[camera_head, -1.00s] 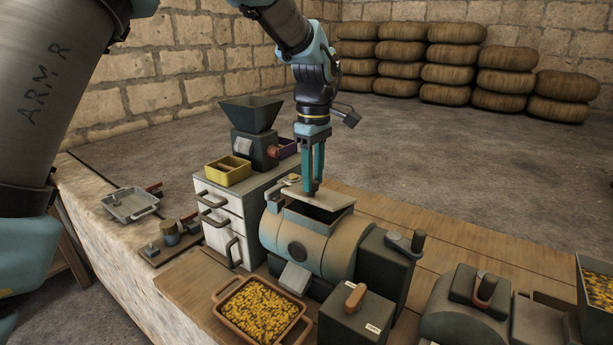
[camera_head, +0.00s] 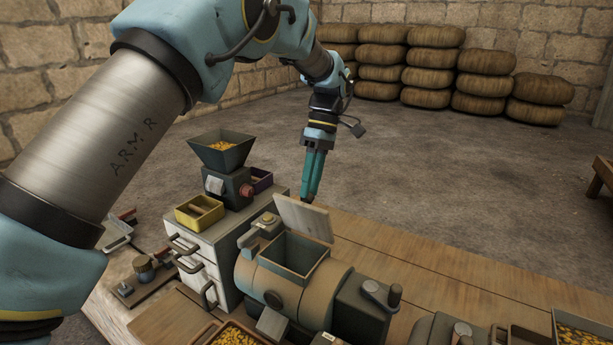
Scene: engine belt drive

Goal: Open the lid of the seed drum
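The seed drum (camera_head: 325,293) is a tan and grey horizontal drum on the wooden bench. Its pale lid (camera_head: 303,218) stands raised at the back edge of the square opening, leaning slightly back. The opening is uncovered and I see grey inner walls; no seed shows in the visible part. My gripper (camera_head: 309,198) points down just behind the lid's top edge, with its teal fingers close together and nothing seen between them. The lid may hide the very tips, and I cannot tell whether they touch it.
A white drawer cabinet (camera_head: 192,262) left of the drum carries a hopper mill (camera_head: 222,150) and a yellow box (camera_head: 199,212). A tray of yellow seed (camera_head: 235,334) stands in front. The bench behind right is clear.

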